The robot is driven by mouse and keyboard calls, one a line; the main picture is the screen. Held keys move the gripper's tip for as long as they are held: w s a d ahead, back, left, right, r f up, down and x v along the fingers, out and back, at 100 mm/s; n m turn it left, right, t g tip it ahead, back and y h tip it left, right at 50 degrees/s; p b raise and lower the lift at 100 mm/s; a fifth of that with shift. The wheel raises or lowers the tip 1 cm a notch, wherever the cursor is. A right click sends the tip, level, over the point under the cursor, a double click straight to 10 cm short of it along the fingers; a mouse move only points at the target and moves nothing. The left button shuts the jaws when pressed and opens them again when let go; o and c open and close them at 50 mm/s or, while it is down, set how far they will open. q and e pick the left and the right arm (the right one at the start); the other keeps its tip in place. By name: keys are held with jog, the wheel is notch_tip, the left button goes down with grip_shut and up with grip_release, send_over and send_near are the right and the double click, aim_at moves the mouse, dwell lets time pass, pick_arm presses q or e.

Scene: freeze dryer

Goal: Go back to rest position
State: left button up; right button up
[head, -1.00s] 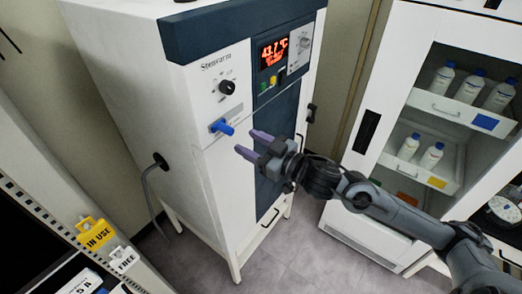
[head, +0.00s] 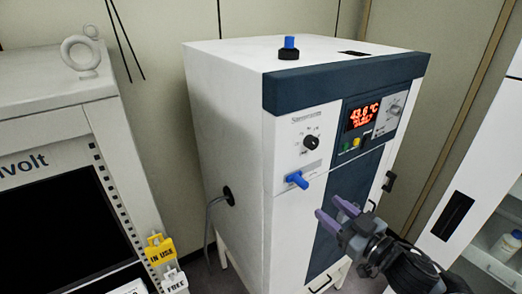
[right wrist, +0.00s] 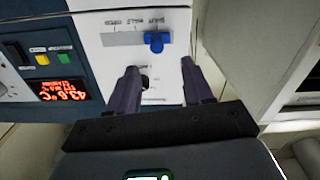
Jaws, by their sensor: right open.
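My right gripper (head: 336,215) is open and empty in front of the freeze dryer (head: 232,130), a white cabinet with a dark blue top band and door. Its purple fingers also show spread apart in the right wrist view (right wrist: 166,80). A blue valve handle (head: 297,180) sits on the front panel, up and left of the gripper in the head view and apart from it. The handle also shows beyond the fingers in the right wrist view (right wrist: 157,41). The red display (head: 363,116) reads about 43.6 °C. My left gripper is not in view.
A cabinet with bottles (head: 507,245) stands at the right. At the left is a unit with a dark window (head: 65,225) and hanging IN USE (head: 160,249) and FREE (head: 174,280) tags. A blue-capped fitting (head: 289,48) stands on the dryer's top.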

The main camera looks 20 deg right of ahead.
jog(key=s+a+f+m+g+h, duration=0.1)
jog(key=s+a+f+m+g, duration=0.2)
jog(key=f, duration=0.7)
jog(key=s+a+f+m+g+h, duration=0.15)
jog(key=s+f+m, duration=0.3)
jog(key=f, duration=0.55)
jog(key=s+a+f+n+g, duration=0.2)
jog(key=s+a+f+g, duration=0.1)
jog(key=s+f+g, duration=0.3)
jog(key=s+a+f+n+g, duration=0.3)
jog(key=s+a+f, duration=0.1)
jog(key=s, duration=0.5)
notch_tip(320, 180, up, 12)
jog(key=p, duration=1.2)
jog(key=shift+d+f+h, duration=0.25)
jog(key=shift+h, duration=0.1)
jog(key=shift+s+n+g, duration=0.1)
jog(key=shift+n+g, duration=0.15)
